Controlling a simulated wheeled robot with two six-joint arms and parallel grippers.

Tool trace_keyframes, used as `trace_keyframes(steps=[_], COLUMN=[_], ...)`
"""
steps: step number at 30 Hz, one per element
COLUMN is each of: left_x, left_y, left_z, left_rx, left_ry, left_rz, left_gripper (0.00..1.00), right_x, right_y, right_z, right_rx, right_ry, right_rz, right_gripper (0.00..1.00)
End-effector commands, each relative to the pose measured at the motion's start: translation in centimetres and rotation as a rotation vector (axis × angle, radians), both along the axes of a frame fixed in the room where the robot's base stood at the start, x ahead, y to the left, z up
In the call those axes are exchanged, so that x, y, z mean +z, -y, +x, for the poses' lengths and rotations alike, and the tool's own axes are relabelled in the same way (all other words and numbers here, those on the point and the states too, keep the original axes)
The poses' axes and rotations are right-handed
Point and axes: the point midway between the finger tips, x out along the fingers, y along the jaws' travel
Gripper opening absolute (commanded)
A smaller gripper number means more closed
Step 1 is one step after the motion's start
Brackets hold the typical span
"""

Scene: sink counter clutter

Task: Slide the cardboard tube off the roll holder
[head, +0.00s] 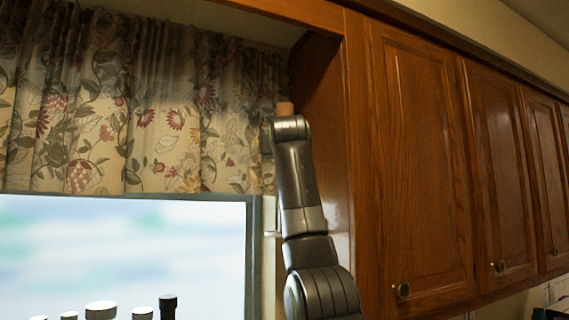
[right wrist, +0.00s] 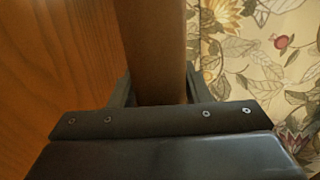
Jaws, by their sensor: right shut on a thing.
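The brown cardboard tube (right wrist: 156,45) runs up and out of the top of the right wrist view. My right gripper (right wrist: 157,92) is shut on it, with one dark finger on each side. In the head view only a small end of the tube (head: 285,108) shows above the top of my raised right arm, which hides the rest and the gripper. I cannot make out the roll holder for certain in either view. My left gripper is in neither view.
A wooden cabinet side (right wrist: 55,70) is close left of the tube in the wrist view, and a floral curtain (right wrist: 255,50) is on the right. Cabinet doors (head: 420,170) line the right of the head view. Several bottle tops (head: 100,310) show below the window.

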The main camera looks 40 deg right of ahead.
Motion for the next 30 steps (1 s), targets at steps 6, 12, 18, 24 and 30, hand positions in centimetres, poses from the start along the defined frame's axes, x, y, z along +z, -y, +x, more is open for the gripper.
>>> trace_keyframes(steps=[6,12,18,24,30], left_x=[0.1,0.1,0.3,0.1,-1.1], left_y=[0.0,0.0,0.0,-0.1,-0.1], left_z=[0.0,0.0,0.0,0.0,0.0], left_rx=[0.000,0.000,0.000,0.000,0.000], left_ry=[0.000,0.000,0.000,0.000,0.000], left_rz=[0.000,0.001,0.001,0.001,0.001], left_gripper=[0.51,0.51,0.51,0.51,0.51], right_x=[0.7,0.7,0.8,0.7,0.5], right_y=[0.0,0.0,0.0,0.0,-0.8], right_z=[0.0,0.0,0.0,-0.1,-1.2], right_rx=[0.000,0.000,0.000,0.000,0.001], right_ry=[-0.001,0.000,0.000,0.001,0.002], right_rz=[-0.001,-0.001,-0.001,-0.001,-0.002], right_gripper=[0.22,0.22,0.22,0.22,0.22])
